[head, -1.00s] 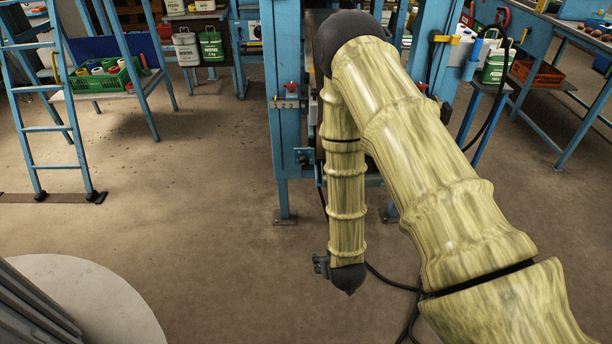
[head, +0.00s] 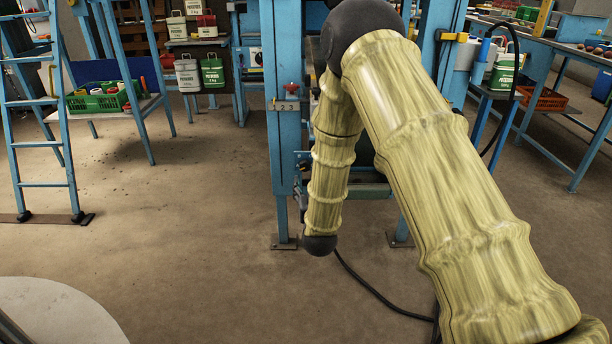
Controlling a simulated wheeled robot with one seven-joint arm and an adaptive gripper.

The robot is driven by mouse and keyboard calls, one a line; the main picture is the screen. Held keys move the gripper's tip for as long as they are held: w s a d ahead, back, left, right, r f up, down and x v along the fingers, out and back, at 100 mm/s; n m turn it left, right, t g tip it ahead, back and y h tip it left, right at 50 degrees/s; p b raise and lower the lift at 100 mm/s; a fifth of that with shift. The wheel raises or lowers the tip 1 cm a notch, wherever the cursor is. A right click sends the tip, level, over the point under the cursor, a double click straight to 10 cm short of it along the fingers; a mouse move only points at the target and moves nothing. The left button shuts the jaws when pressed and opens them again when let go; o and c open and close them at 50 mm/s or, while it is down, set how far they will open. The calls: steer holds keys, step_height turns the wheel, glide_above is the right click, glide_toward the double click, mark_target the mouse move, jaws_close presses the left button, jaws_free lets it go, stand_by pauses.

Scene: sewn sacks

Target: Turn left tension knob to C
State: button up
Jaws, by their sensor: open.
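A small red knob (head: 291,88) sits on the left blue post (head: 284,130) of the machine frame, just above a pale plate (head: 284,106) with marks that look like 2 and 3. I cannot tell whether this is the left tension knob, and no letter C is readable. My bamboo-patterned arm crosses the view from the lower right, bends at a dark joint high in the middle, and hangs down in front of the machine. It ends in view at a dark wrist joint beside the post's foot. My gripper does not show. My arm hides much of the machine's middle.
A blue ladder (head: 40,120) stands at the left, near a shelf with a green crate (head: 98,101). White and green containers (head: 212,70) stand behind. A blue table (head: 545,110) is at the right. A black cable (head: 375,290) lies on the floor.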

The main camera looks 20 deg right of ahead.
mark_target(306, 167)
steer(key=w, duration=0.3)
steer(key=w+d, duration=0.1)
steer(key=w, duration=0.3)
steer(key=w+d+b, duration=0.1)
steer(key=w, duration=0.2)
steer(key=shift+w, duration=0.35)
steer(key=shift+c, duration=0.3)
steer(key=c, duration=1)
